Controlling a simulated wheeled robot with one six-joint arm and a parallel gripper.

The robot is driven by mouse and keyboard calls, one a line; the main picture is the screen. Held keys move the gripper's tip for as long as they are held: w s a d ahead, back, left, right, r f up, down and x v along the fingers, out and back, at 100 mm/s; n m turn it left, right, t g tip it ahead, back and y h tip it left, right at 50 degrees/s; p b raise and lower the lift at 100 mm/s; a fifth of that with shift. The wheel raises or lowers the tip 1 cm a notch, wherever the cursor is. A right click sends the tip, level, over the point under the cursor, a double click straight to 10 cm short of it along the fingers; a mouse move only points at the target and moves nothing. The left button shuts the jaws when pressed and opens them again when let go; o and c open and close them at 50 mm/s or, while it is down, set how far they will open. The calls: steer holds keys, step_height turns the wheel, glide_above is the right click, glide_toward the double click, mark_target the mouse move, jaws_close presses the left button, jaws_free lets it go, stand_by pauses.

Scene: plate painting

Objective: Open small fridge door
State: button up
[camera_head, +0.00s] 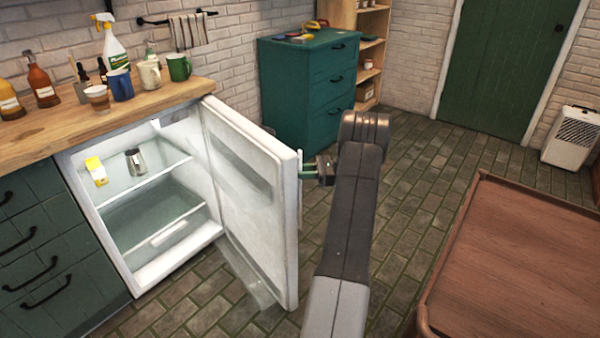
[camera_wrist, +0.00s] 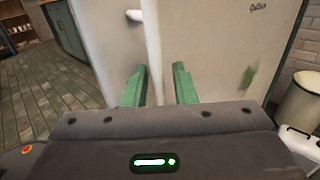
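The small white fridge (camera_head: 165,215) under the wooden counter stands open. Its door (camera_head: 250,200) is swung well out towards the right, and the lit shelves show. My gripper (camera_head: 306,170) is at the outer face of the door, beside its free edge. In the wrist view, the door's outer face (camera_wrist: 215,50) fills the middle. The white vertical handle (camera_wrist: 152,50) reaches down between the green fingers of my gripper (camera_wrist: 159,85), nearer the left finger. The fingers are apart, with a gap on the right of the handle. Whether the left finger touches the handle is unclear.
Inside the fridge are a yellow-and-white carton (camera_head: 96,171) and a metal jug (camera_head: 135,160). Mugs and bottles stand on the counter (camera_head: 150,95). A green drawer cabinet (camera_head: 305,85) stands behind the door. A brown table (camera_head: 515,260) is at the right. Tiled floor (camera_head: 415,190) lies between.

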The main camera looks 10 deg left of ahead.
steer(key=p+v, duration=0.5)
steer(key=v, duration=0.7)
stand_by(0.3)
